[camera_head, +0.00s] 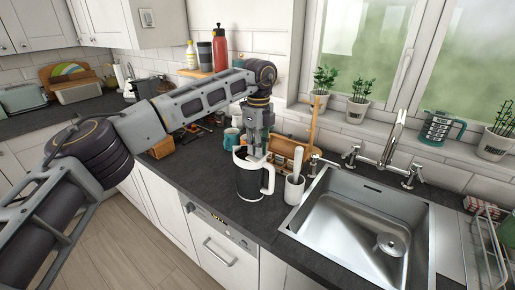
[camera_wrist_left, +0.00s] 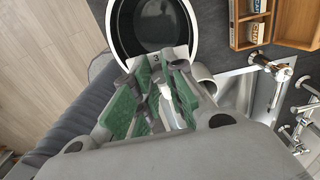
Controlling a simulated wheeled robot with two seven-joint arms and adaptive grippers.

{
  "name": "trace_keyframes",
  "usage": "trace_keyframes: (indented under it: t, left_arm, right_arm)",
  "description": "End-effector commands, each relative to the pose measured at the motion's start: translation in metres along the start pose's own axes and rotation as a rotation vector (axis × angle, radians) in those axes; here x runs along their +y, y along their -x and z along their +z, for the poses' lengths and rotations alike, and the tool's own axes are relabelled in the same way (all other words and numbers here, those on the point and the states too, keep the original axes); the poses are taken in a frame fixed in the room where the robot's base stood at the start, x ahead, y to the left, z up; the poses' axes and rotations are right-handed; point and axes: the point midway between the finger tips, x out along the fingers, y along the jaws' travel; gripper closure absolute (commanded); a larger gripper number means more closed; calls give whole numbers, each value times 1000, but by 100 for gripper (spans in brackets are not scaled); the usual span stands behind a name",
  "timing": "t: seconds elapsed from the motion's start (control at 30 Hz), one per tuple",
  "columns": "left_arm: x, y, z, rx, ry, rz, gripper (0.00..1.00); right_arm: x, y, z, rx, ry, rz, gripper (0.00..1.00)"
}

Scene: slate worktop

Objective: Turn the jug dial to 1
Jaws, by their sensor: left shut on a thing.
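The jug (camera_head: 249,184), dark with a white rim and white handle, stands upright on the slate worktop left of the sink. In the left wrist view its round white rim (camera_wrist_left: 111,38) and dark inside show at the top. My left gripper (camera_head: 257,153) reaches down from above to the rim on the handle side. Its green-padded fingers (camera_wrist_left: 164,78) are shut on the jug dial, which they mostly hide. A white patch of the dial (camera_wrist_left: 156,60) with what looks like a "3" shows between the fingertips. My right gripper is not in view.
A white holder (camera_head: 294,188) with a utensil stands close right of the jug, before the steel sink (camera_head: 335,195). A wooden box (camera_head: 285,148) and teal mug (camera_head: 231,138) stand behind. The worktop's front edge is close to the jug.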

Motion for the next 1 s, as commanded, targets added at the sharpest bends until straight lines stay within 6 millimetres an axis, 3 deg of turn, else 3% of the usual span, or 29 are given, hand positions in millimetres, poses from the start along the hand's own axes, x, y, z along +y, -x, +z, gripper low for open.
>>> trace_keyframes:
  t: [0.4,0.43,0.6,0.83,1.0]
  left_arm:
    - [0,1,0,0,9,-1,100]
    - [0,1,0,0,9,-1,84]
    - [0,0,0,0,8,0,62]
    - [0,0,0,0,8,0,62]
    - [0,2,0,0,8,0,62]
  right_arm:
    - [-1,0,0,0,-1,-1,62]
    - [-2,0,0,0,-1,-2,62]
    - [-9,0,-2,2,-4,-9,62]
    - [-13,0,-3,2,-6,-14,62]
    - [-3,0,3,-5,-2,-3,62]
